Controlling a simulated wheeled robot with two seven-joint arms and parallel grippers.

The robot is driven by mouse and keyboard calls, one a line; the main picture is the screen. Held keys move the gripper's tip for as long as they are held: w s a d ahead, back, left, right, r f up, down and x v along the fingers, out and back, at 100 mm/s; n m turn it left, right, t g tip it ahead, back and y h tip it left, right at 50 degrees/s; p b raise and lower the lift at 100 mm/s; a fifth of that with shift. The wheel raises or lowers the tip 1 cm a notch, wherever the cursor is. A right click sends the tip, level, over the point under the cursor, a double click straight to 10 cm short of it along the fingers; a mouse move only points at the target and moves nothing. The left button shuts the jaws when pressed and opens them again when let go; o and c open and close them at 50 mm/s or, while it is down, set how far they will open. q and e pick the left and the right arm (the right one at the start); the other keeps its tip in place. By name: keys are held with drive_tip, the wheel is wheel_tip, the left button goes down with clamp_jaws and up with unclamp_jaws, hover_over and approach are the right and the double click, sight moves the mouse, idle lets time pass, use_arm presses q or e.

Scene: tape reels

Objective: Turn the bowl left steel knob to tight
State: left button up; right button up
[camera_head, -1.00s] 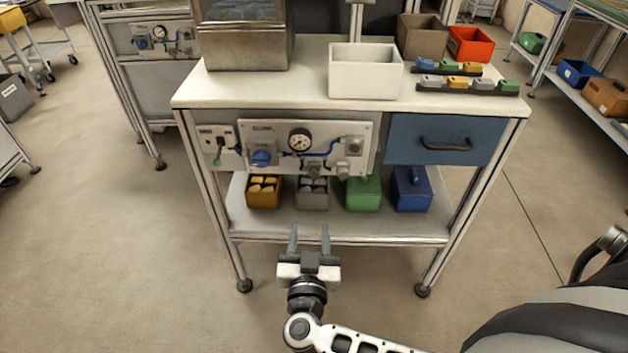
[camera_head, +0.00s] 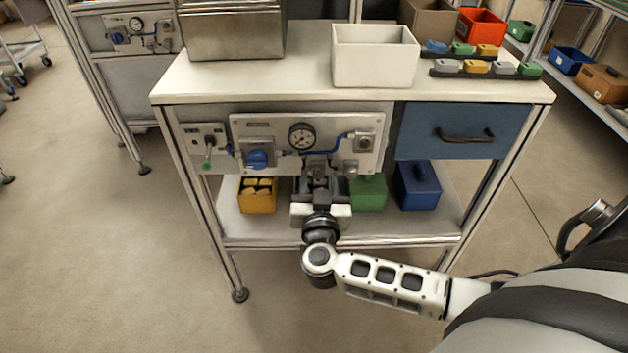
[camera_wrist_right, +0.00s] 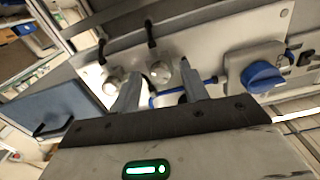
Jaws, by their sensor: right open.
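The instrument panel (camera_head: 230,122) is on the front of the workbench. Two round steel knobs sit low on it. The left steel knob (camera_wrist_right: 160,71) shows in the right wrist view, where the panel appears turned over. The right steel knob (camera_head: 350,168) also shows in the wrist view (camera_wrist_right: 114,80). My right gripper (camera_head: 319,172) is open, in front of the panel's lower edge. In the wrist view, its fingers (camera_wrist_right: 160,84) point at the left knob, which appears between the tips; contact cannot be told. In the head view, the gripper mostly hides this knob. My left gripper is not in view.
A blue knob (camera_head: 258,158) and a gauge (camera_head: 302,136) are left of the gripper. A blue drawer (camera_head: 463,131) is to the right. Yellow (camera_head: 257,197), green (camera_head: 368,193) and blue (camera_head: 418,187) bins stand on the shelf below. A white bin (camera_head: 375,60) stands on top.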

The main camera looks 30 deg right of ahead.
drive_tip(key=shift+w, duration=0.1)
clamp_jaws()
drive_tip(key=m+p, duration=0.1)
drive_tip(key=p, duration=0.2)
drive_tip(key=shift+r, duration=0.25)
drive_tip(key=shift+m+p, duration=0.7)
drive_tip(key=shift+p, duration=0.35)
drive_tip(key=shift+f+m, duration=0.25)
drive_tip(key=shift+m, duration=0.55)
drive_tip(key=m, duration=0.3)
drive_tip(key=shift+f+m, duration=0.1)
drive_tip(key=shift+m, duration=1)
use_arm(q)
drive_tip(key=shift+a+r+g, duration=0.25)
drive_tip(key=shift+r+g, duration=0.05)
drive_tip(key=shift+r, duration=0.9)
use_arm(e)
drive_tip(key=shift+m, duration=0.3)
